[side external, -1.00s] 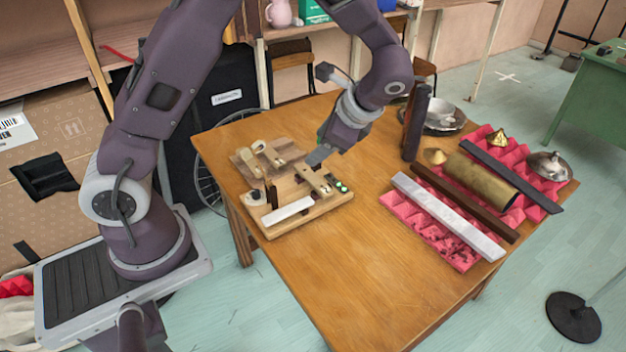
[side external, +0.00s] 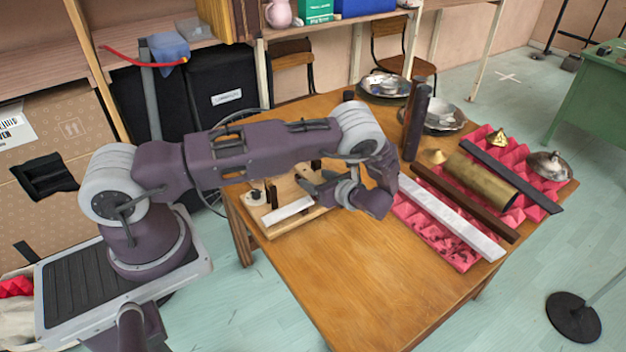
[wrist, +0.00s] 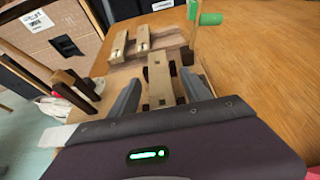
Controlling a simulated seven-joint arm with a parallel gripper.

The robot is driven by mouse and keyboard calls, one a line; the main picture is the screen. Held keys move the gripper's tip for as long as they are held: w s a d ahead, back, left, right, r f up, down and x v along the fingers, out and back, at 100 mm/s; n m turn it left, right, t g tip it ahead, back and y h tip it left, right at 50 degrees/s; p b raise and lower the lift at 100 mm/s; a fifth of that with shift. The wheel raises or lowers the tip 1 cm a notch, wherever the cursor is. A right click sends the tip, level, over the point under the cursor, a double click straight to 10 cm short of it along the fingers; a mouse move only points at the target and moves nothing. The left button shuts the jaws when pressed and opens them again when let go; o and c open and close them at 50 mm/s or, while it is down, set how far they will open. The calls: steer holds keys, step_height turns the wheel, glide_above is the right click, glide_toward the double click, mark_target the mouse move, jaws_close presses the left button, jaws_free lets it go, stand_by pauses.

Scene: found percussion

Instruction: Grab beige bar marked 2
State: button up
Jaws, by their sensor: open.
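A beige wooden bar (wrist: 160,82) stands out in the middle of the wrist view, on the wooden board (wrist: 118,72). No number can be read on it from here. My gripper (wrist: 161,77) is open, with one finger on each side of this bar and a gap showing at both sides. Two more beige bars, one (wrist: 118,46) and another (wrist: 143,38), lie further off on the board. In the side view my gripper (side external: 312,184) is low over the board (side external: 268,233), and my wrist and forearm hide most of the board.
A white bar (side external: 287,211) lies at the board's near side. To the right, a pink foam pad (side external: 414,222) carries bars and a brass tube (side external: 480,180). The table's front is clear.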

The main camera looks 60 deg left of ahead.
jaws_close()
